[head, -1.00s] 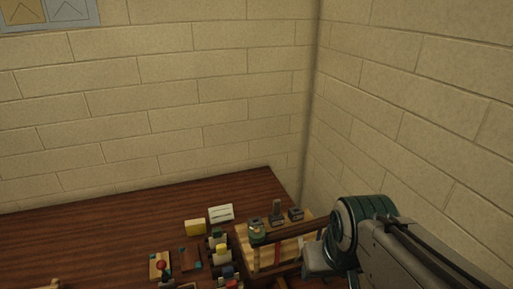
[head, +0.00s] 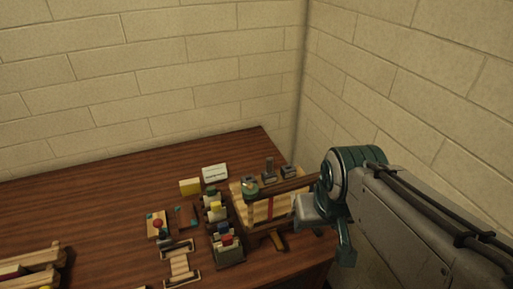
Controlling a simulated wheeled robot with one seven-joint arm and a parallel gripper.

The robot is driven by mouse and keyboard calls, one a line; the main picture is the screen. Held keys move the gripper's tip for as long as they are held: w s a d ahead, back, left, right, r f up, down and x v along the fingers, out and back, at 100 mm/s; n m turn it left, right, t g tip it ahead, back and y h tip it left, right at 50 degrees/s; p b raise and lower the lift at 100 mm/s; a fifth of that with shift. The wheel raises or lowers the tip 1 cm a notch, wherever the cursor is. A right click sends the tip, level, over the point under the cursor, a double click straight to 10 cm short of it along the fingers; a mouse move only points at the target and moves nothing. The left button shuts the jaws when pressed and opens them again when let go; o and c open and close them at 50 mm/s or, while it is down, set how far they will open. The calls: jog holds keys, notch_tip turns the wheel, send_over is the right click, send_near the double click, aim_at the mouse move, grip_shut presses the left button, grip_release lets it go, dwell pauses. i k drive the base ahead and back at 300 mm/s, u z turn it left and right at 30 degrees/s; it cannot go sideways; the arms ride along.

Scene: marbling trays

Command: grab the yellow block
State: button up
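My arm reaches in from the right. Its end, with my gripper (head: 329,235), is by the table's right edge, well to the right of the yellow block and not touching it.
A white card (head: 215,173) stands behind the rack (head: 229,253). A wooden frame (head: 271,208) with grey weights stands between my arm and the yellow block. A small board (head: 157,231) with a red ball lies in front. The table's left back is clear; walls close the corner.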

aim_at(189, 187)
jog(key=u, duration=0.3)
jog(key=k, duration=0.5)
jog(key=u, duration=1.3)
jog(key=i, duration=0.75)
jog(key=z, duration=0.5)
